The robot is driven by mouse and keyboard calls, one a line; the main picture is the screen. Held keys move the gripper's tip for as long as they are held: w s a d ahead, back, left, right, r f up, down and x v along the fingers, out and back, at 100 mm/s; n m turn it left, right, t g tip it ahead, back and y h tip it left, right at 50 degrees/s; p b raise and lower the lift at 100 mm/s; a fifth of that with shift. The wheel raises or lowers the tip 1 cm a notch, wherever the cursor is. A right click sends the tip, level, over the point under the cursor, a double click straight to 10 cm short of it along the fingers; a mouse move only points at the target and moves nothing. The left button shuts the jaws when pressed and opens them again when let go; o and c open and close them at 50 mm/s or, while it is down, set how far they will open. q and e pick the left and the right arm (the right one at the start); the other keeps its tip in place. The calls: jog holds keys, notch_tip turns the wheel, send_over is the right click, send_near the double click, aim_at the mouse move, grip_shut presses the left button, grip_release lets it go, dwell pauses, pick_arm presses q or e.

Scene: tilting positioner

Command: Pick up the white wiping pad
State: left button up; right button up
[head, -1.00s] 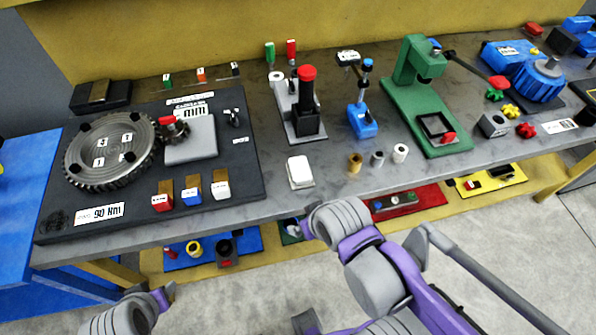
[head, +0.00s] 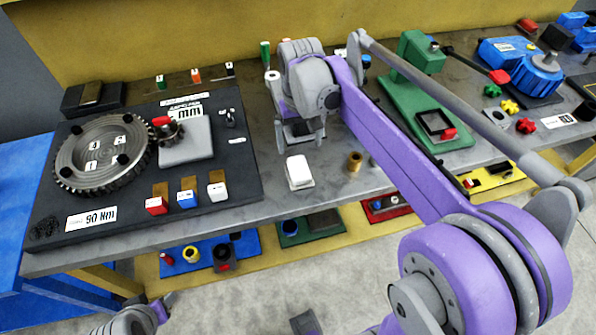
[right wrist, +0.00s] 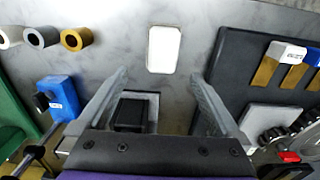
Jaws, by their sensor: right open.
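The white wiping pad (head: 299,172) lies flat on the grey bench top, near the front edge and just right of the dark board. It also shows in the right wrist view (right wrist: 164,49), top centre, beyond the fingertips. My right gripper (head: 299,136) is open and empty above the bench, behind the pad in the head view. In the right wrist view its two fingers (right wrist: 159,76) are spread wide, with the pad lying roughly in line with the gap. The pad is apart from both fingers. Part of my left arm shows at the lower left, but its jaws do not.
The dark board (head: 247,180) with a gear disc (head: 100,155) and small blocks stands left of the pad. A brass bushing (head: 354,162) lies right of it. A green stand (head: 410,100) is farther right. My right arm covers part of the bench.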

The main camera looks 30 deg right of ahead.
aim_at(298, 165)
jog(key=f, duration=1)
jog(key=shift+a+f, duration=0.15)
jog(key=shift+a, duration=0.1)
jog(key=shift+s, duration=0.1)
jog(key=shift+c, duration=0.3)
jog(key=c, duration=1.3)
notch_tip(298, 165, up, 10)
jog(key=shift+r, duration=0.1)
jog(key=shift+c, duration=0.2)
